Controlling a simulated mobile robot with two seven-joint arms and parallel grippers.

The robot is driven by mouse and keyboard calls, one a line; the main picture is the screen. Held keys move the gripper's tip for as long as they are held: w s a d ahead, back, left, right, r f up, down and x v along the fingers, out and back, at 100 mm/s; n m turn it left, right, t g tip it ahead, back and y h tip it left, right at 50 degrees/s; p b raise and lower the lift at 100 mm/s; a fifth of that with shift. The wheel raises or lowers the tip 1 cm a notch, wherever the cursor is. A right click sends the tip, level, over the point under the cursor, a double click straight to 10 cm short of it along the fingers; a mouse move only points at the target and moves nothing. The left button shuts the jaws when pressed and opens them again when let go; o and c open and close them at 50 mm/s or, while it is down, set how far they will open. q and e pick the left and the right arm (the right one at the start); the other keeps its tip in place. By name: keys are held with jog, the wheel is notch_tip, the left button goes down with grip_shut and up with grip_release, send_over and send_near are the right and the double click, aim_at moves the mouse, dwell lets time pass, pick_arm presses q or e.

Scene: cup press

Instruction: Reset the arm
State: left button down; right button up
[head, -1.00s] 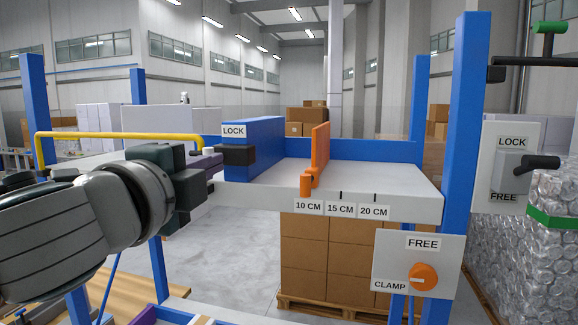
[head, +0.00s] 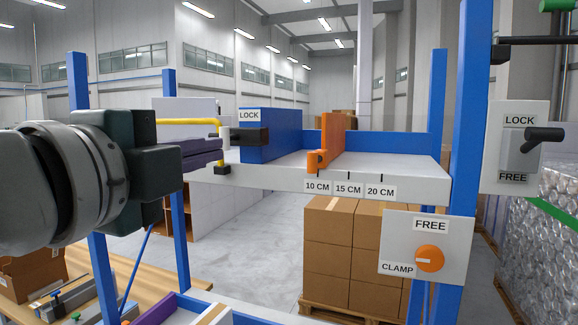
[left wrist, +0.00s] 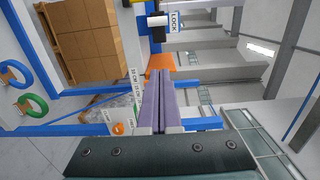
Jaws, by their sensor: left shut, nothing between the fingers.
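My left gripper (head: 218,154) reaches in from the left in the head view, its purple fingers shut and empty. The fingertips lie just left of the black LOCK handle (head: 250,136) and blue block (head: 282,132) on the white shelf (head: 405,172). Whether they touch the yellow bar (head: 203,122) cannot be told. In the left wrist view, the fingers (left wrist: 158,75) lie together, pointing toward the orange stop (left wrist: 162,60). That stop (head: 333,134) stands by the 10 CM mark in the head view. My right gripper is not in view.
A FREE/CLAMP panel with an orange knob (head: 430,258) hangs below the shelf's right end. A LOCK/FREE panel with a black lever (head: 545,135) is beyond the right blue post (head: 467,120). Stacked cartons (head: 345,245) stand below. A wooden table (head: 150,285) is lower left.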

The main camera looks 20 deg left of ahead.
pick_arm(q)
jog(key=shift+s, duration=0.3)
jog(key=s+f+n+g+p, duration=0.4)
jog(key=s+f+n+g, duration=0.3)
jog(key=s, duration=0.4)
jog(key=s+d+f+n+g+p, duration=0.1)
jog(key=s+f+n+g+p, duration=0.3)
jog(key=s+f+n+g, duration=0.3)
jog(key=s+f+n, duration=0.1)
jog(key=s+f, duration=0.2)
jog(key=s, duration=0.1)
jog(key=shift+d+f+n+h, duration=0.3)
jog(key=shift+n, duration=0.1)
jog(key=shift+s, duration=0.1)
